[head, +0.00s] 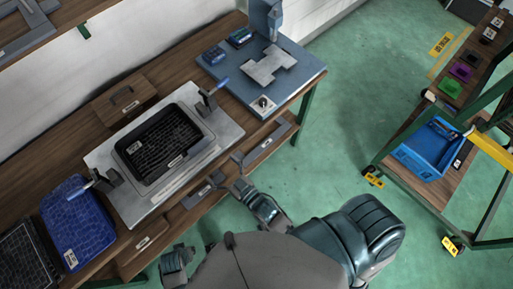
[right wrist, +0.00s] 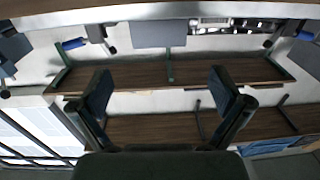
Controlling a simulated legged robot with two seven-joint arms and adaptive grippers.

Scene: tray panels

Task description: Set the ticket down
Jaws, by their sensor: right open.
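Small white labels show in the head view, and I cannot tell which, if any, is the ticket. One label (head: 176,160) lies in the black tray (head: 122,154), which sits on a light grey plate on the bench. Another label (head: 71,259) is on the blue panel (head: 75,222) to its left. My right gripper (head: 239,186) is by the bench's front edge, to the right of and below the black tray. In the right wrist view my right gripper (right wrist: 165,92) has its two fingers wide apart with nothing between them.
Clamps with blue handles (head: 207,99) stand at the grey plate's corners. A blue-grey board (head: 300,77) with a metal plate lies at the bench's far end. A cart with a blue bin (head: 428,150) stands at right. The green floor between is clear.

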